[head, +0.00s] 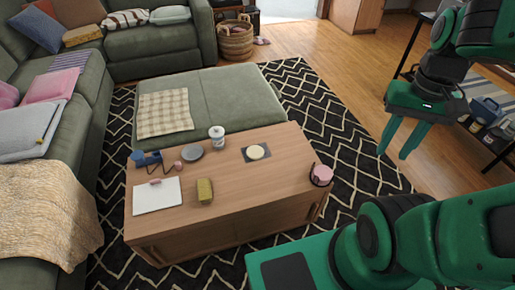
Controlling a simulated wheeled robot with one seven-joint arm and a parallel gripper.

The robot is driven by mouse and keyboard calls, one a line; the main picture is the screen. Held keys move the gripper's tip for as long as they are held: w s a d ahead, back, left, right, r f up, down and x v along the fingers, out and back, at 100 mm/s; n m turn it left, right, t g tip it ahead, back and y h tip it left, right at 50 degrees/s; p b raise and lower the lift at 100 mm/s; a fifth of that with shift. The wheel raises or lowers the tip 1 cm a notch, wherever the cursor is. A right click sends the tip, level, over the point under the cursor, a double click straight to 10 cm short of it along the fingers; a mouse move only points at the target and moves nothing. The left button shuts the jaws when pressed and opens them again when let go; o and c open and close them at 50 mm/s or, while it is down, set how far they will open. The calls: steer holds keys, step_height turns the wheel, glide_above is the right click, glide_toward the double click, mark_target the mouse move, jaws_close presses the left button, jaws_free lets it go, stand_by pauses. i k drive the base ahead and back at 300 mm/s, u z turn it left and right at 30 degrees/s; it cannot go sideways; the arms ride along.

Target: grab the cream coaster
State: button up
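A small round cream coaster (256,152) lies flat on a dark grey square mat (268,158), near the back right part of the wooden coffee table (240,205). My gripper (393,156) hangs in the air to the right of the table, with its two green fingers pointing down. The fingers are apart with nothing between them. My gripper is well away from the coaster.
On the table are a white canister (217,133), a grey plate (192,152), a blue object (147,159), a white notebook (157,197), a yellowish block (205,191) and a pink cup (321,174). A green ottoman (230,97) stands behind the table.

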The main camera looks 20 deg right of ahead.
mark_target(255, 152)
steer(key=i, duration=0.85)
steer(key=u, duration=0.1)
